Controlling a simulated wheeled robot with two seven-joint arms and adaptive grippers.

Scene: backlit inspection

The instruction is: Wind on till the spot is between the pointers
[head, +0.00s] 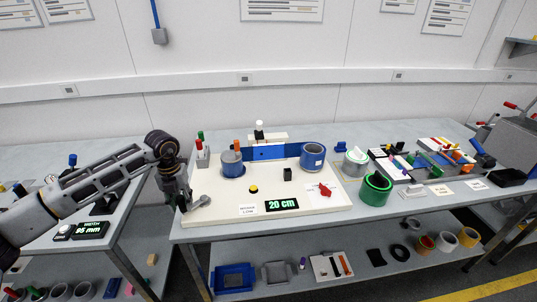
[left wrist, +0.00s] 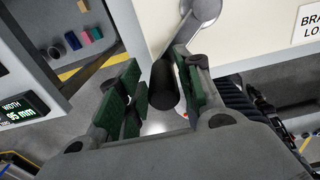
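The crank (head: 198,203) sits at the front left of a cream board (head: 225,207). My left gripper (head: 184,202) is at its handle. In the left wrist view, the crank's dark round grip (left wrist: 162,85) stands between the green-padded fingers of my left gripper (left wrist: 160,88). Narrow gaps seem to show beside it, so the fingers look open around it. A blue band (head: 280,152) runs between a left reel (head: 232,162) and a right reel (head: 313,156). The spot and pointers are too small to tell apart. My right gripper is not in view.
A display (head: 282,204) reading 20 cm and a yellow button (head: 253,189) are on the board. A black block (head: 287,174) and a red part (head: 325,190) stand nearby. A green roll (head: 376,189) stands right of the board. A gap separates the left table.

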